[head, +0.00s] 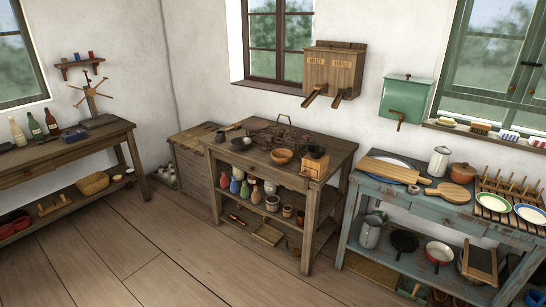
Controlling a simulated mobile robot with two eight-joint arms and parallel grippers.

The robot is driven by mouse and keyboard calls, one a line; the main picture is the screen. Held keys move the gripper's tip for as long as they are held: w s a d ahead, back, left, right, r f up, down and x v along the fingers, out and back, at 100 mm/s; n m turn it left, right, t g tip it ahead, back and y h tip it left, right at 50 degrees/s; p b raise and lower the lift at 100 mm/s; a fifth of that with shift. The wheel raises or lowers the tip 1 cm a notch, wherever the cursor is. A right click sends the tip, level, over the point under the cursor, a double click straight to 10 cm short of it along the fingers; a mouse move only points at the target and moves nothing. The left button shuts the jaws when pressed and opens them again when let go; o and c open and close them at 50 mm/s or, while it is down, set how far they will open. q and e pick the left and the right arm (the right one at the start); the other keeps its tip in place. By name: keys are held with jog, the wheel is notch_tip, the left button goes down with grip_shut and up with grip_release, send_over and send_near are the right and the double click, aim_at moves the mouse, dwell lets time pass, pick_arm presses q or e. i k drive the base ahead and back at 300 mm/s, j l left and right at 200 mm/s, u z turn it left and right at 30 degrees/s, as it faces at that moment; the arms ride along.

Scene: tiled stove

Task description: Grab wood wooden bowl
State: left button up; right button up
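A small round brown bowl (281,156), wooden-looking, sits upright on top of the middle wooden table (320,142), near its front edge. It appears empty. A longer yellow-brown trough-like vessel (92,183) lies on the lower shelf of the left table; I cannot tell if it is wooden. Neither of my grippers shows in the head view.
A wooden box grinder (314,164) stands right of the bowl, and a dark small bowl (241,144) and metal rack stand to its left and behind. A blue table (350,207) with boards and plates stands at right. The floor (150,250) in front is clear.

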aim_at(281, 156)
jog(key=i+j+u, duration=0.2)
jog(key=i, duration=1.1)
jog(key=i+l+u, duration=0.15)
jog(key=i, duration=1.15)
